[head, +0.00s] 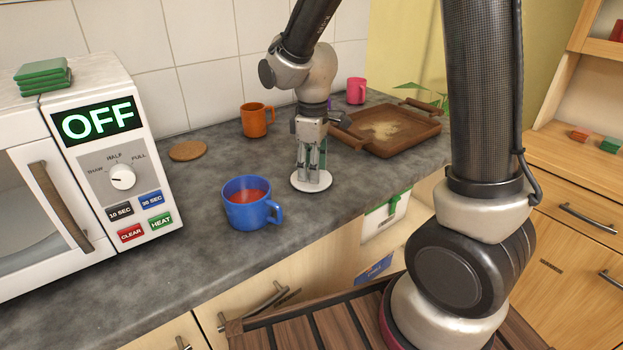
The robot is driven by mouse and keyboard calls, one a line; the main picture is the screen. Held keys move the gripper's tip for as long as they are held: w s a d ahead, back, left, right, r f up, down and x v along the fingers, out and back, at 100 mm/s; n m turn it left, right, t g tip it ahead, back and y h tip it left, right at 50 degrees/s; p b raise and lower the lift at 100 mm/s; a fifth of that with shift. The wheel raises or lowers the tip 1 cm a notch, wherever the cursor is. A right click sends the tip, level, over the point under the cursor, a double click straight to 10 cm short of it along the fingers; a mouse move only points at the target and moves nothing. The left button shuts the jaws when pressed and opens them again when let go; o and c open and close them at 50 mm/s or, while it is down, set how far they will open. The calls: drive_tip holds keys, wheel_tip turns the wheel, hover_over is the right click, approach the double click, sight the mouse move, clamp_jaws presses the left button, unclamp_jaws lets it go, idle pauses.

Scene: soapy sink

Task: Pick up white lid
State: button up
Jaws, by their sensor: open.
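The white lid (301,184) is a flat round disc lying on the grey counter, to the right of the blue mug. My gripper (312,180) points straight down over the lid, with its fingertips at or just above the lid's upper face. The fingers are open, and they hide the middle of the lid. I cannot tell whether the fingertips touch it.
A blue mug (248,212) with red liquid stands close left of the lid. An orange mug (254,120), a round cork coaster (188,151) and a pink mug (356,90) are farther back. A wooden tray (405,150) lies right; a microwave (160,200) stands left.

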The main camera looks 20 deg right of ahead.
clamp_jaws()
idle(0.3)
